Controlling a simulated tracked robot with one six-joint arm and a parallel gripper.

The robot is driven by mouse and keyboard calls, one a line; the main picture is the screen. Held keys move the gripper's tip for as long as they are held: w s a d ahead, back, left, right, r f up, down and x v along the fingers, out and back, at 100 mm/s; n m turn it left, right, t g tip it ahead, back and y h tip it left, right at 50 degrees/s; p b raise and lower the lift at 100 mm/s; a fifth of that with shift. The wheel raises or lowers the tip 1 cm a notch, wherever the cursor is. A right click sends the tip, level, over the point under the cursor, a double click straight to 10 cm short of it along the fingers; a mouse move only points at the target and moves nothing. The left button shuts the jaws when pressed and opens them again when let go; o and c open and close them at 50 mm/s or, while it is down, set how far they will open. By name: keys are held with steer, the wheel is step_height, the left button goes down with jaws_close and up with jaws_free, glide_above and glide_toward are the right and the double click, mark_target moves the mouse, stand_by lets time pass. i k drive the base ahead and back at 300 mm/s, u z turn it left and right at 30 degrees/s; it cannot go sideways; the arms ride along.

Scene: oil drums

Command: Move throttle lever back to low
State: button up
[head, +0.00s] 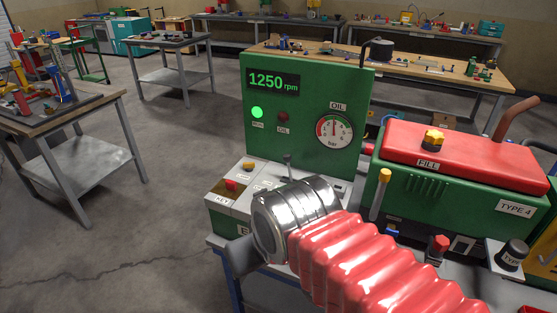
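A small grey lever (287,162) stands nearly upright on the control console (215,224), just behind my wrist. It may be the throttle lever, but its label and slot are hidden. The green panel (300,140) behind it has a display (273,83) reading 1250 rpm. A green lamp (257,113) on it is lit and an OIL lamp (284,116) is dark. My gripper (240,257) is at the console's front. Only a dark grey part shows past my silver wrist, so its opening and any contact are hidden.
To the right is a green engine (415,195) with a red cover (470,155) and a yellow-topped handle (382,187).

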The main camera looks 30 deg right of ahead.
mark_target(287, 158)
steer(key=i, duration=0.85)
steer(key=z, duration=0.05)
